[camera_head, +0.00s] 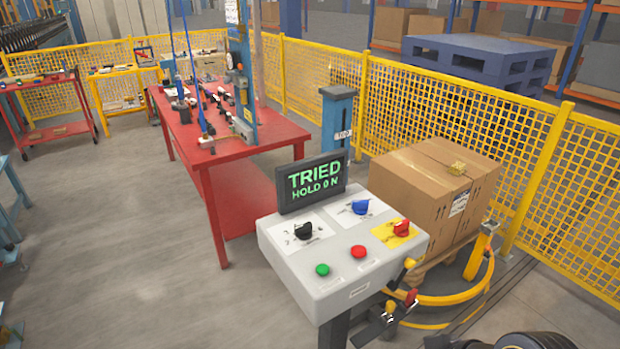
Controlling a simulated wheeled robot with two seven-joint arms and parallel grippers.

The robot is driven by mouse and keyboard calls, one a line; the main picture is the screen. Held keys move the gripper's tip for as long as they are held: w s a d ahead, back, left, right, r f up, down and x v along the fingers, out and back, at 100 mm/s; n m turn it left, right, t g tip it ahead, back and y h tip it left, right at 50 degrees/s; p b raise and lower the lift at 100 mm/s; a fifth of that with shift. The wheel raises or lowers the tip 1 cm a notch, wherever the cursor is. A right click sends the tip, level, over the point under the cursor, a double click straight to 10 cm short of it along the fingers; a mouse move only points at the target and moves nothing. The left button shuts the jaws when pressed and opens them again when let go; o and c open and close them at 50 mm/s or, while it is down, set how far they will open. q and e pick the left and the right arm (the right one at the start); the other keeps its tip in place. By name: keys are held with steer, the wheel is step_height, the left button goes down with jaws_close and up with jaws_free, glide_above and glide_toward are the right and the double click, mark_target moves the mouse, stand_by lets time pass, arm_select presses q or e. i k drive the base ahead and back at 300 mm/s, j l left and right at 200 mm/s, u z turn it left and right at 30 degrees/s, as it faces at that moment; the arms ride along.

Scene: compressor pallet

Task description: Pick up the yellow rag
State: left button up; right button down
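Neither of my grippers can be made out in the head view.
A grey control console (315,283) with knobs, buttons and a lit screen (312,183) stands in front of the box. A yellow ring-shaped rail (450,298) curves near the box's base. Yellow mesh fence (458,110) runs behind. Open floor (130,260) lies left.

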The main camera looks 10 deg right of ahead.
mark_target(459, 168)
steer(key=z, duration=1.4)
steer(key=i+l+z, duration=0.25)
steer(key=i+l, duration=0.2)
steer(key=i+l+z, duration=0.25)
steer(key=i, duration=0.45)
steer(key=i+l+z, duration=0.3)
steer(key=i, duration=0.3)
steer(key=i+z, duration=0.25)
steer(key=i, duration=0.4)
steer(key=i+u, duration=0.3)
steer(key=i, duration=0.25)
steer(key=i+l+u, duration=0.15)
steer(key=i+u, duration=0.15)
steer(key=i, duration=0.3)
steer(key=i+j+u, duration=0.1)
steer(key=i+u, duration=0.55)
steer(key=u, duration=0.15)
steer(key=i+u, duration=0.4)
steer(key=k+l, duration=0.05)
